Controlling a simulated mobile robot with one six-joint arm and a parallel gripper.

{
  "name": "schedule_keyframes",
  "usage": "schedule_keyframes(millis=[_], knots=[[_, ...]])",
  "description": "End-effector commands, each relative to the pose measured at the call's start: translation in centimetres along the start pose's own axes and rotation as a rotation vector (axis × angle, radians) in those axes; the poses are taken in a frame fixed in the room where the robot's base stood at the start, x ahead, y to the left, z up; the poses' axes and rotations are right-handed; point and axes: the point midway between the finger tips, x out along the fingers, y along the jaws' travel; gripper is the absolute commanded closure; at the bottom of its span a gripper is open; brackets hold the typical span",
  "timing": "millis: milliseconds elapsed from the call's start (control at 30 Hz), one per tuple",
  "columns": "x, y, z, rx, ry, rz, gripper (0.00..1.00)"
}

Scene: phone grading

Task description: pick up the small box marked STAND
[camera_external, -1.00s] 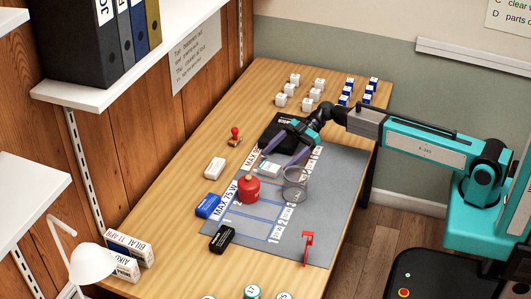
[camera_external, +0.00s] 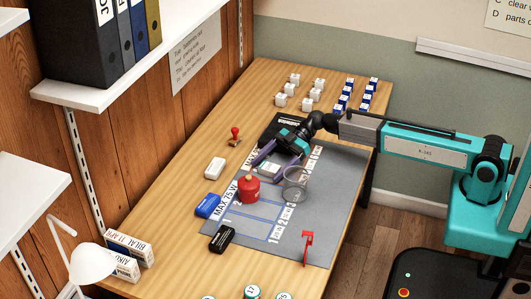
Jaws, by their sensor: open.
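My gripper (camera_external: 273,166) is open over the far part of the grey mat (camera_external: 333,192), its two purple fingers spread apart and pointing down. A small grey-and-white item (camera_external: 268,169) lies on the mat between or just below the fingers, partly hidden by them. I cannot tell whether the fingers touch it. I cannot read the word STAND on any small box. A white box (camera_external: 215,168), a blue box (camera_external: 208,206) and a black box (camera_external: 222,238) lie along the left side of the mat.
A red canister (camera_external: 249,189) and a clear glass (camera_external: 295,184) stand close to the gripper. A red stand-like piece (camera_external: 307,247) is at the mat's near right. White blocks (camera_external: 306,104) and blue-and-white blocks (camera_external: 366,97) stand at the back. A red-handled stamp (camera_external: 235,134) stands left.

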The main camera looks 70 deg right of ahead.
Motion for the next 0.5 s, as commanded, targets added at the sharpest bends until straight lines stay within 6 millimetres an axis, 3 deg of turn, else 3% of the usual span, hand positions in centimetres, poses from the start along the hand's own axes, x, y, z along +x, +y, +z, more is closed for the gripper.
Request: schedule_keyframes(millis=[267, 500], knots=[[-0.03, 0.01, -0.01, 0.0, 0.0, 0.0, 0.18], [-0.03, 0.01, -0.01, 0.0, 0.0, 0.0, 0.58]])
